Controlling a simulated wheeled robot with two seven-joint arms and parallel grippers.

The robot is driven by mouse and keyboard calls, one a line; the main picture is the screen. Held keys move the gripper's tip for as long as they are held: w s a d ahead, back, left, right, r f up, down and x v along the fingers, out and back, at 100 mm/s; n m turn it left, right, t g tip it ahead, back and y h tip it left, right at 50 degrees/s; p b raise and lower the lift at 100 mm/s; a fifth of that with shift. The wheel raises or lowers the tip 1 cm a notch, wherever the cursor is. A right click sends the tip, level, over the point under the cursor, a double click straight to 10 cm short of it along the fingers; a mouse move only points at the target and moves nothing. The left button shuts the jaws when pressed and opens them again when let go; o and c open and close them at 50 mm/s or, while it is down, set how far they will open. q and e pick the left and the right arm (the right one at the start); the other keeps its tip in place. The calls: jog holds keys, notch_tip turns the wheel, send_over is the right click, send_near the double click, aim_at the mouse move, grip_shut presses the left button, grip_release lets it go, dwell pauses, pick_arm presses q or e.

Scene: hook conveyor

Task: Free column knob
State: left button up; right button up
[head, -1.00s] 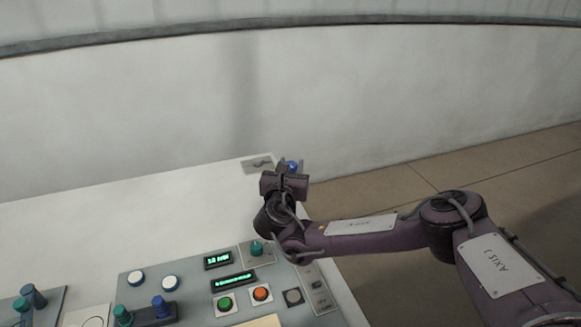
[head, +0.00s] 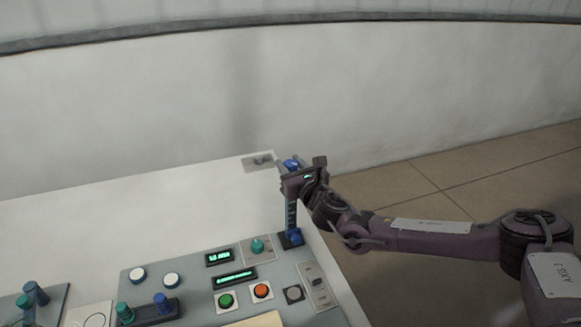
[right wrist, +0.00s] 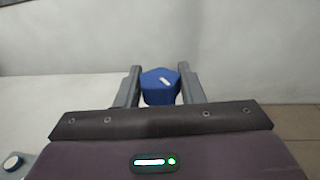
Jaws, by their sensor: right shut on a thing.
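A blue column knob (head: 291,164) shows at the top of a dark upright column (head: 291,212) near the right edge of the console. In the right wrist view the knob (right wrist: 160,86) is blue and faceted, with a short white mark on top. My right gripper (head: 288,167) is shut on this knob, with one finger on each side of it in the wrist view. The column has light marks down its face and a blue part (head: 294,236) at its foot. The gripper body partly hides the column's top. My left gripper is not in view.
The grey console panel (head: 190,256) carries a green knob (head: 257,246), a green button (head: 225,300), an orange button (head: 261,290) and lit displays (head: 234,276). A small grey plate (head: 257,161) lies at the table's back corner. Floor is open to the right.

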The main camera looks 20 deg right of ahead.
jog(key=shift+d+f+n+y+b, duration=0.2)
jog(key=shift+n+y+b, duration=0.25)
jog(key=shift+y, duration=0.35)
jog(key=n+g+y+b, duration=0.3)
jog(key=y+b, duration=0.1)
jog(key=b, duration=0.1)
jog(key=n+g+y+b, duration=0.8)
jog(key=b, duration=0.1)
jog(key=shift+a+b, duration=0.3)
jog(key=n+g+y+b, duration=0.1)
jog(key=n+g+b, duration=0.1)
jog(key=g, duration=0.2)
jog(key=shift+s+r+n+b, duration=0.1)
jog(key=shift+n+b, duration=0.2)
jog(key=shift+n, duration=0.05)
jog(key=shift+r+n+g+y+b, duration=0.1)
jog(key=shift+n+g+y+b, duration=0.2)
jog(key=shift+n+g+b, duration=0.55)
jog(key=shift+m+g+p, duration=0.25)
jog(key=shift+p, duration=0.05)
jog(key=o, duration=0.9)
jog(key=shift+a, duration=0.1)
jog(key=shift+o, duration=0.2)
